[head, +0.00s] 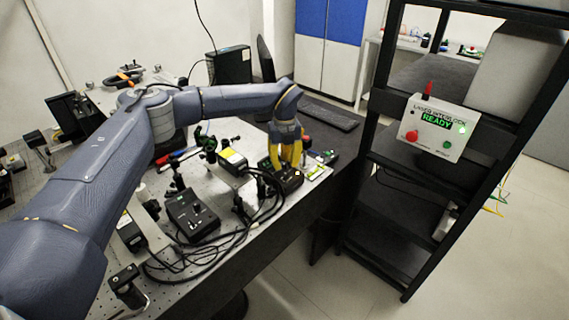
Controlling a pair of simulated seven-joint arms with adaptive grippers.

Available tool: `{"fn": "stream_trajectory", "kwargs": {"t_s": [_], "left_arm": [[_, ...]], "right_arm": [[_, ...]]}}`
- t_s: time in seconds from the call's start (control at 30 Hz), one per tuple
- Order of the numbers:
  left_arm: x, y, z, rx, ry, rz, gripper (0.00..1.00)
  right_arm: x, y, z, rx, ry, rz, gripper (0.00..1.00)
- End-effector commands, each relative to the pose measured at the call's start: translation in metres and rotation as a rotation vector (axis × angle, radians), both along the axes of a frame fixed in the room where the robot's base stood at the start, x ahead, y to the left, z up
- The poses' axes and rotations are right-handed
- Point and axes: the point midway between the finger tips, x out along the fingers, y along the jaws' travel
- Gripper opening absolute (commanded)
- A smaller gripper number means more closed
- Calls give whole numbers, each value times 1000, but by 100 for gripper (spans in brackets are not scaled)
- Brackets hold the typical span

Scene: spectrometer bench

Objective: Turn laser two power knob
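My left gripper (288,158), with yellow fingers, points down over a small black box (291,181) near the right edge of the optical bench. The fingertips are at the top of this box. They hide any knob there, and I cannot tell whether they touch it or how far apart they are. A second black control box (192,215) with small controls on its face sits nearer on the bench, clear of the gripper. I cannot read on either box which laser it belongs to. My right gripper is not in view.
Black cables (245,228) loop over the bench's front edge. Optics and a laser head with a yellow label (232,160) stand close left of the gripper. A keyboard (329,114) lies behind. A black rack with a laser interlock panel (436,128) reading READY stands at right.

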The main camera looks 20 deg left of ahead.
Motion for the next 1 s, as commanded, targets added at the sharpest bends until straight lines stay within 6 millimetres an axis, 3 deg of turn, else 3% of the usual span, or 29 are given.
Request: {"fn": "stream_trajectory", "kwargs": {"t_s": [0.47,0.7,1.0], "left_arm": [[0,0,-6,-1,1,0,28],[0,0,-6,-1,1,0,0],[0,0,-6,-1,1,0,0]], "right_arm": [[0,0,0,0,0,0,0],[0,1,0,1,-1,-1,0],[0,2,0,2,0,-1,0]]}}
